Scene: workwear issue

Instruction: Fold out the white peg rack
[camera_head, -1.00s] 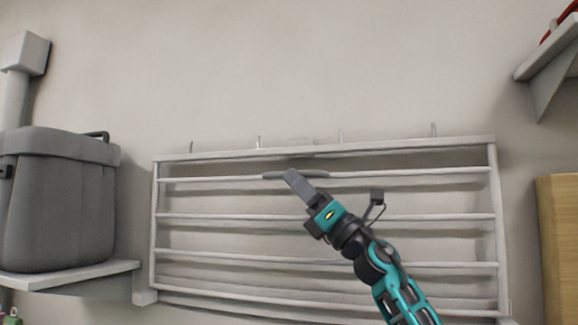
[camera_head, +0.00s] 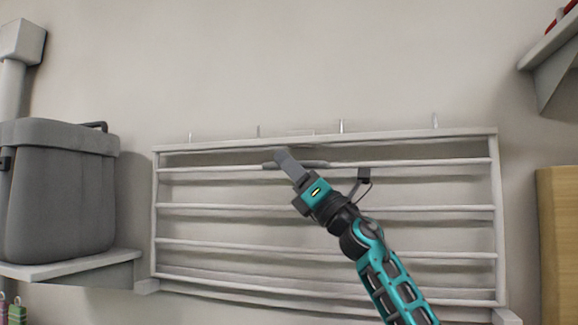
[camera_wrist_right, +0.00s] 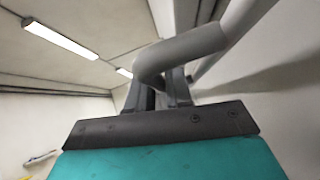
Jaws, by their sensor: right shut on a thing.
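The white peg rack (camera_head: 420,133) is on the wall in the head view, a wide frame with several horizontal bars and small pegs standing along its top. A grey handle (camera_head: 312,164) sits near the top bar at the middle. My right gripper (camera_head: 284,158) is at the left part of this handle. In the right wrist view the gripper (camera_wrist_right: 160,85) is shut on the grey handle bar (camera_wrist_right: 185,50), which passes between and over its fingers. The gripper hides part of the handle in the head view. My left gripper is not in view.
A grey bin (camera_head: 60,190) stands on a shelf (camera_head: 75,268) left of the rack. A wall shelf (camera_head: 552,60) juts out at the upper right. A wooden panel (camera_head: 558,240) stands close to the rack's right side. The wall above the rack is clear.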

